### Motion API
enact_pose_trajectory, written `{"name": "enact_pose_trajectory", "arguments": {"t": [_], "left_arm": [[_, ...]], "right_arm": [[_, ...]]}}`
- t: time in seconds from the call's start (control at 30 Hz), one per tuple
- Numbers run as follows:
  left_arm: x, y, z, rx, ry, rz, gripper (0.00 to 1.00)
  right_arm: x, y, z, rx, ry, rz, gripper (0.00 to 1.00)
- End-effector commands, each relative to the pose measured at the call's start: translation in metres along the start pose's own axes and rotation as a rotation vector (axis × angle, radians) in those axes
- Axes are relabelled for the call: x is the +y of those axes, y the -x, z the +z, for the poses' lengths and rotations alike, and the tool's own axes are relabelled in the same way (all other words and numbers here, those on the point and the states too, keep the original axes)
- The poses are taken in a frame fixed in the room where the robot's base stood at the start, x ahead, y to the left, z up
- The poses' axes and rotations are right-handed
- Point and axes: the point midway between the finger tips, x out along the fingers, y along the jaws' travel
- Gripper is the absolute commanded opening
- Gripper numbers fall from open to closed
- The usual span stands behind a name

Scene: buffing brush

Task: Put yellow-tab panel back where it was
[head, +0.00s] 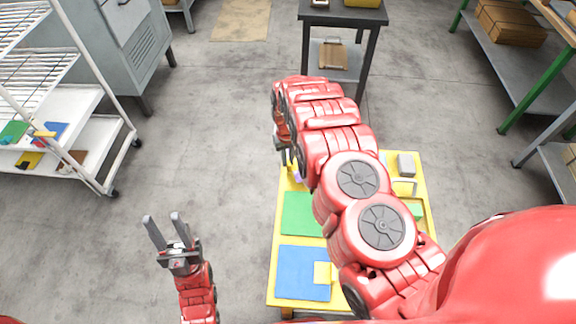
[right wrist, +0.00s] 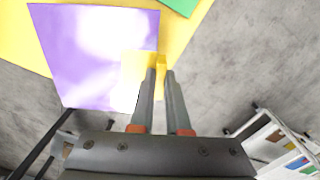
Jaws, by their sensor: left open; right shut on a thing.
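A purple panel (right wrist: 95,50) with a yellow tab (right wrist: 140,72) at its edge is in the right wrist view. My right gripper (right wrist: 161,68) is shut on the yellow tab. In the head view only a sliver of the purple panel (head: 297,177) shows by my right gripper (head: 288,160), at the left edge of the yellow table (head: 273,260); my arm hides the rest. A green panel (head: 302,213) and a blue panel (head: 298,272) with a yellow tab (head: 322,272) lie nearer on the table. My left gripper (head: 164,232) is open and empty over the floor, left of the table.
A white rack (head: 85,105) at the left holds several small coloured pieces on a lower shelf. A grey block (head: 406,164) is on the table's far right. A dark stand (head: 340,16) is behind, shelves (head: 510,75) at the right.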

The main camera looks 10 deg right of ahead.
Motion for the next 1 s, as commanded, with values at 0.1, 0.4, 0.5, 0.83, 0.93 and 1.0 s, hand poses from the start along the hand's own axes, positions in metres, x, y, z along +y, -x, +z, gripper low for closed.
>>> {"name": "enact_pose_trajectory", "arguments": {"t": [0.1, 0.4, 0.5, 0.83, 0.93, 1.0], "left_arm": [[0.000, -0.001, 0.000, 0.000, 0.000, 0.000, 0.44], [-0.001, -0.009, -0.002, 0.000, 0.000, 0.000, 0.44], [-0.001, -0.011, -0.002, 0.000, 0.000, 0.000, 0.44], [-0.001, -0.011, -0.002, 0.000, 0.000, 0.000, 0.44], [0.000, -0.008, -0.001, 0.000, 0.000, 0.000, 0.44], [0.000, -0.009, -0.002, 0.000, 0.000, 0.000, 0.44]], "right_arm": [[0.001, -0.001, -0.001, -0.003, 0.000, -0.001, 0.00], [0.002, -0.022, -0.002, -0.005, 0.004, 0.001, 0.00], [0.002, -0.031, -0.003, -0.003, 0.003, 0.000, 0.00], [0.002, -0.036, -0.003, -0.003, 0.003, -0.001, 0.00], [0.002, -0.040, -0.003, -0.003, 0.002, -0.001, 0.00], [0.002, -0.039, -0.003, -0.003, 0.002, -0.001, 0.23]]}}
